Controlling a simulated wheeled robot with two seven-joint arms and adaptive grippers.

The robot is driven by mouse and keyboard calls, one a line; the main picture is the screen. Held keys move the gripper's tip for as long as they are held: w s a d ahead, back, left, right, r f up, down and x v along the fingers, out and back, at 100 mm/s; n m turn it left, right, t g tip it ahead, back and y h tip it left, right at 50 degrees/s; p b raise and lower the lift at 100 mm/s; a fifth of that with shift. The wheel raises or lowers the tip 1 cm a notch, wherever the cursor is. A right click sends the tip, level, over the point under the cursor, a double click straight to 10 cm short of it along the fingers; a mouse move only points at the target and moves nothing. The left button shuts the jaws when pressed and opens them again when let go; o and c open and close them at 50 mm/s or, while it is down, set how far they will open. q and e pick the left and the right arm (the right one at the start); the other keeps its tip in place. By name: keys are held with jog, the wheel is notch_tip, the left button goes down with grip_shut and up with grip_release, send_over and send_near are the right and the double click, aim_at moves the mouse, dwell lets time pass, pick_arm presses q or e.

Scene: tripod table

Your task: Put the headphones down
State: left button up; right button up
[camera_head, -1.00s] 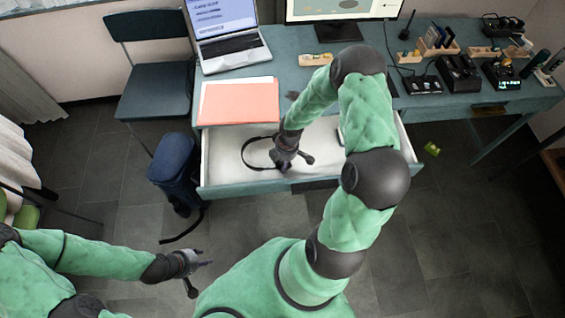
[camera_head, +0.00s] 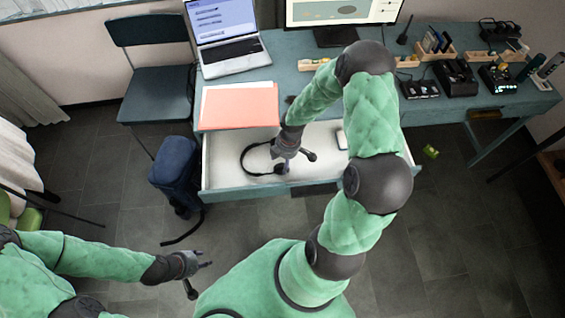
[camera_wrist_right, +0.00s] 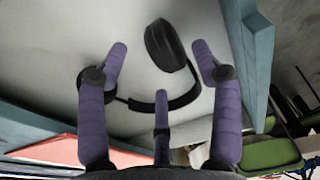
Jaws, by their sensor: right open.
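The black headphones (camera_head: 246,162) lie in the open white drawer (camera_head: 222,145), near its front left part. In the right wrist view one ear cup (camera_wrist_right: 166,46) shows between the fingertips, with the headband (camera_wrist_right: 182,101) curving below it. The other ear cup is partly hidden behind the left finger. My right gripper (camera_head: 291,160) is over the drawer beside the headphones. In its wrist view the purple fingers (camera_wrist_right: 160,62) are spread wide and hold nothing. My left gripper (camera_head: 203,277) is open and empty, low at the left, away from the desk.
A small white object (camera_head: 342,139) lies at the right in the drawer. Orange-covered papers (camera_head: 240,106) and a laptop (camera_head: 232,57) are on the desk above it. A dark blue bin-like object (camera_head: 176,162) stands left of the drawer, near a chair (camera_head: 158,95).

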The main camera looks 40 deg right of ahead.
notch_tip(320, 180, up, 7)
jog(key=p, duration=0.2)
jog(key=shift+s+d+r, duration=0.15)
jog(key=shift+s+d, duration=0.1)
jog(key=shift+d, duration=0.1)
